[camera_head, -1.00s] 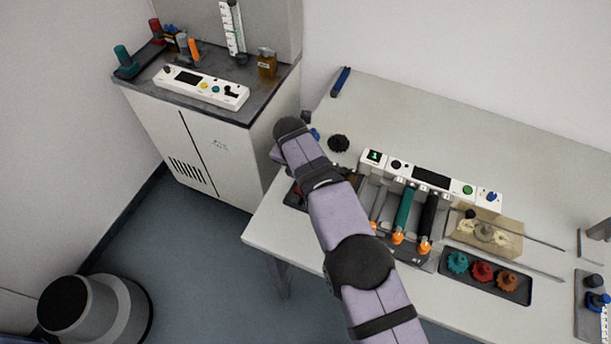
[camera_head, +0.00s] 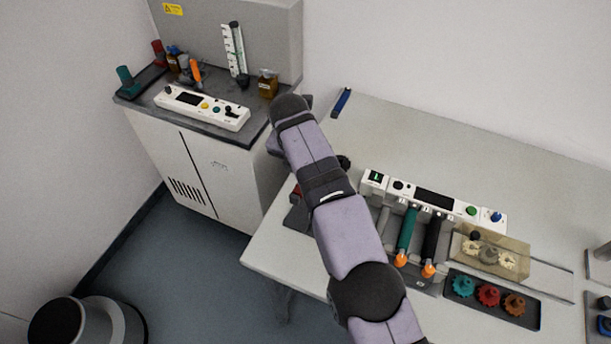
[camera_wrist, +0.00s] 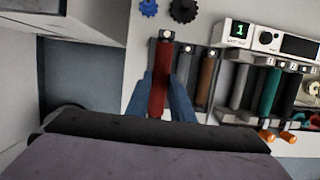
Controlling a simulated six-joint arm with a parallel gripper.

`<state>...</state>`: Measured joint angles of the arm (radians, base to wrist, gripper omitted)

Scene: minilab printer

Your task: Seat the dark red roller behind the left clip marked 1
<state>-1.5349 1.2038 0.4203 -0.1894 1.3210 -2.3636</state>
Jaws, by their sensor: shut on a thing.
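In the wrist view, my gripper (camera_wrist: 163,100) has its blue fingers on both sides of the dark red roller (camera_wrist: 160,78) and is shut on it. The roller points away from me, at the left of a rack (camera_wrist: 197,105) with a grey roller (camera_wrist: 188,66) and a brown roller (camera_wrist: 208,68). I cannot tell whether it is clear of the rack. The printer unit (camera_wrist: 268,38) shows a green 1 on its display, left of its clips. In the head view, my arm hides the gripper; a bit of red (camera_head: 297,194) shows beside it. The printer unit (camera_head: 436,198) stands right of the arm.
The printer holds a grey bar (camera_head: 384,222), a teal roller (camera_head: 407,230) and a black roller (camera_head: 432,240), with orange ends at the front. A gear tray (camera_head: 535,318) lies right of it. Black and blue gears (camera_wrist: 183,9) lie behind the rack.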

